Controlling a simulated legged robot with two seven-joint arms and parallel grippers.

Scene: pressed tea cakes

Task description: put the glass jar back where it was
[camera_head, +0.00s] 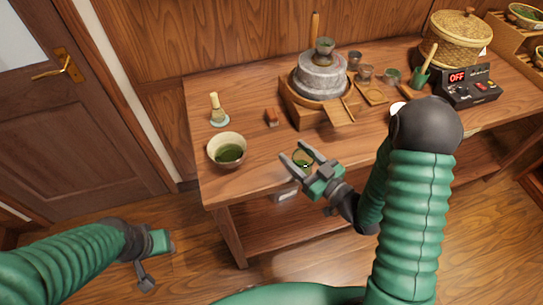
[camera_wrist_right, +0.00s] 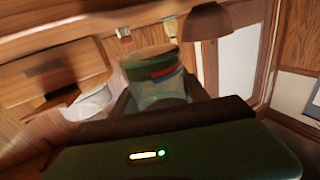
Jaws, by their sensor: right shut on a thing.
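The glass jar (camera_head: 303,157), small and with green in it, is between the fingertips of my right gripper (camera_head: 297,154), near the table's front edge. In the right wrist view the jar (camera_wrist_right: 158,88) is clear glass with green at its top and a red and blue patch, slightly blurred. The dark fingers there press on both sides of it. Whether its base touches the table is unclear. My left gripper (camera_head: 152,262) is low at the left, away from the table, and seems empty; its jaws are hard to read.
A bowl of green tea (camera_head: 226,150) stands left of the jar, with a whisk on a stand (camera_head: 217,112) behind. A stone mill (camera_head: 321,76) sits in a wooden tray at the back. Cups, a basket (camera_head: 460,38) and a black device (camera_head: 470,86) fill the right. Bare tabletop (camera_head: 255,170) lies beside the bowl.

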